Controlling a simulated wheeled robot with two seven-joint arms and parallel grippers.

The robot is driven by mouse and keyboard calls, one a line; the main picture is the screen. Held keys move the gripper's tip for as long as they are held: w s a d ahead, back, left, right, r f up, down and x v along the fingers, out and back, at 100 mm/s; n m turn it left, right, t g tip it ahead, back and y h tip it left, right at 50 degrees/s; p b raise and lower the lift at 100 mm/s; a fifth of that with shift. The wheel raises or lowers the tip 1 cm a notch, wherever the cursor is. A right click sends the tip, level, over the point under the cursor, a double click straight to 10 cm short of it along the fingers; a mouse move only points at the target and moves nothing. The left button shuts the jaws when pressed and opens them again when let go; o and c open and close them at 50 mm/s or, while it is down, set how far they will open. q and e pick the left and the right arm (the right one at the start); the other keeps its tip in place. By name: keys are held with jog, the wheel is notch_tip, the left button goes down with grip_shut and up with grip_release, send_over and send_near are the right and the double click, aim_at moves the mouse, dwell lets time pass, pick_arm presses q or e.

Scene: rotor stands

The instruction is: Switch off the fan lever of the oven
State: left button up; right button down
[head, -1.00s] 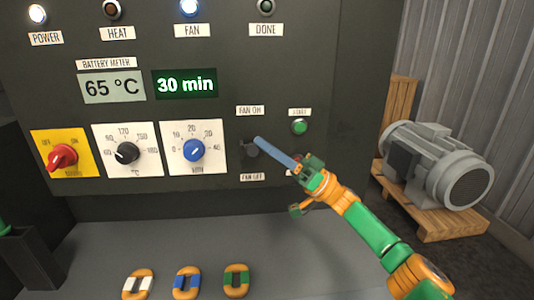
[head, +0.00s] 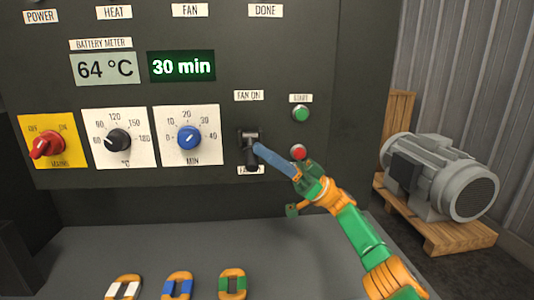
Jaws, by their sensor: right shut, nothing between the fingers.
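The black fan lever (head: 252,150) is on the oven's dark front panel, below the FAN ON label (head: 248,96). Its handle hangs downward and partly covers the lower label (head: 245,170). My right gripper (head: 262,150) is shut and empty. Its long blue fingers reach in from the lower right, with the tip just right of the lever handle; I cannot tell whether they touch. The FAN label (head: 190,10) shows at the top edge, but its lamp is out of view. My left gripper is not in view.
The panel has a red mains switch (head: 46,144), a black temperature dial (head: 118,139), a blue timer dial (head: 188,138), a green START button (head: 301,114) and a red button (head: 298,152). Several coloured rings lie below. A grey motor (head: 440,175) rests on a pallet at right.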

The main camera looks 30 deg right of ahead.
jog(key=shift+d+f, duration=0.1)
jog(key=shift+f, duration=0.2)
dwell(0.5)
jog(key=b+v, duration=0.6)
jog(key=v, duration=0.1)
jog(key=shift+b, duration=0.4)
jog(key=shift+r, duration=0.1)
